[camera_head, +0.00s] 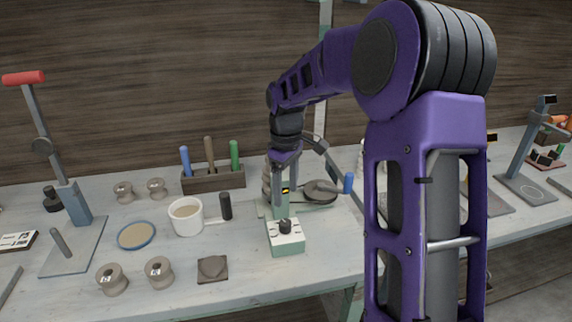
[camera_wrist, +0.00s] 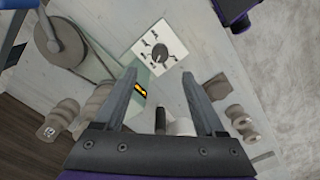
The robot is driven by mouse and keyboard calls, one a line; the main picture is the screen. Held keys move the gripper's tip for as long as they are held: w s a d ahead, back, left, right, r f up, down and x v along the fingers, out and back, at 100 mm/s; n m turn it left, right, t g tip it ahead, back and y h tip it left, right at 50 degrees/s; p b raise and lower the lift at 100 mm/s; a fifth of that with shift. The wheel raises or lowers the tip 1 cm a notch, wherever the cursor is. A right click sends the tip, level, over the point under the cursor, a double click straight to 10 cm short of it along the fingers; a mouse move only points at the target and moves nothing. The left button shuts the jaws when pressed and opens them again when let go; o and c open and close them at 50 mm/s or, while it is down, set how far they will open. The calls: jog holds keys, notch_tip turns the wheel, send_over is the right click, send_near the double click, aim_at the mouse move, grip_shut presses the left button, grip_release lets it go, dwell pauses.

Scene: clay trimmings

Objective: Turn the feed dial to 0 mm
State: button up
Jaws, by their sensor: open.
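The feed dial is a black knob (camera_head: 285,226) on the pale panel of a small green box (camera_head: 288,247) at the front of the bench machine. In the wrist view the dial (camera_wrist: 158,53) sits on its white panel (camera_wrist: 147,36), with dark marks around it too small to read. My gripper (camera_wrist: 160,74) is open and empty, its two fingers apart. The dial shows beyond the fingertips, with no contact visible. In the head view my gripper (camera_head: 284,170) hangs above and behind the dial. A small black display with yellow characters (camera_wrist: 140,86) is beside the left finger, unreadable.
A tool rack (camera_head: 212,180) stands behind.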

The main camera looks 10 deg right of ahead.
notch_tip(320, 180, up, 7)
jog(key=shift+f, duration=0.1)
